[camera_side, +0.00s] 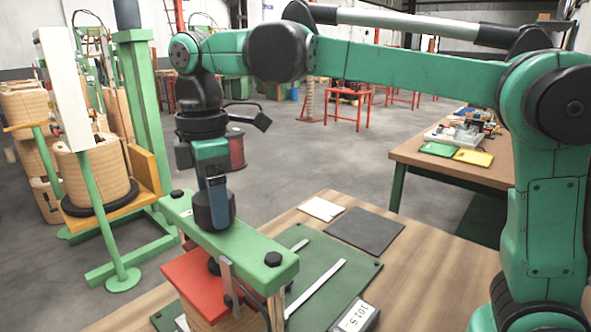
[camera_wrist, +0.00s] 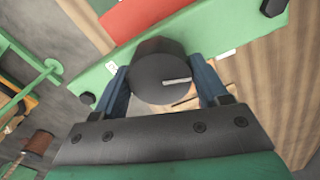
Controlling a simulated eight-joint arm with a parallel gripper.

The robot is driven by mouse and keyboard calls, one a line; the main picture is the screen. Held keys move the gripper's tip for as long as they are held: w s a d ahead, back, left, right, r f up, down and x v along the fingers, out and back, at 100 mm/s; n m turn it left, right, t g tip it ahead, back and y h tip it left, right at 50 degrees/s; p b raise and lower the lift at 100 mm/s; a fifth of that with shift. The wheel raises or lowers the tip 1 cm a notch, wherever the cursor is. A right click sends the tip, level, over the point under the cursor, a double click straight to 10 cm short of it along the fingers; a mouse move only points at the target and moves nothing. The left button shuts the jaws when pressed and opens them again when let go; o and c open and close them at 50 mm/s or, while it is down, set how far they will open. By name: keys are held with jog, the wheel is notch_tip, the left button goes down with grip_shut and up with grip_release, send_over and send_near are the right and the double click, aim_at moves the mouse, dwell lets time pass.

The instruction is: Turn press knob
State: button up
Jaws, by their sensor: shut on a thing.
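The press knob (camera_side: 203,211) is a dark round cylinder on top of the press's green crossbar (camera_side: 262,247). In the wrist view the knob (camera_wrist: 161,72) shows a light line on its end face. My gripper (camera_side: 213,205) points down over it. In the wrist view my gripper's blue fingers (camera_wrist: 162,84) lie on either side of the knob and are shut on it. Under the crossbar is a red plate (camera_side: 205,282) on a wooden-looking block. The contact faces of the fingers are partly hidden by the knob.
A digital display (camera_side: 355,316) sits on the green mat (camera_side: 312,262) at the front right. A dark flat pad (camera_side: 364,230) and a white card (camera_side: 321,208) lie behind. Black bolts stand on the crossbar. A large coil on a stand (camera_side: 92,172) is at left.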

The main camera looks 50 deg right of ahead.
jog(key=m, duration=1.2)
jog(key=shift+m, duration=0.4)
jog(key=m, duration=1.2)
jog(key=shift+m, duration=0.4)
jog(key=m, duration=1.8)
jog(key=shift+m, duration=0.3)
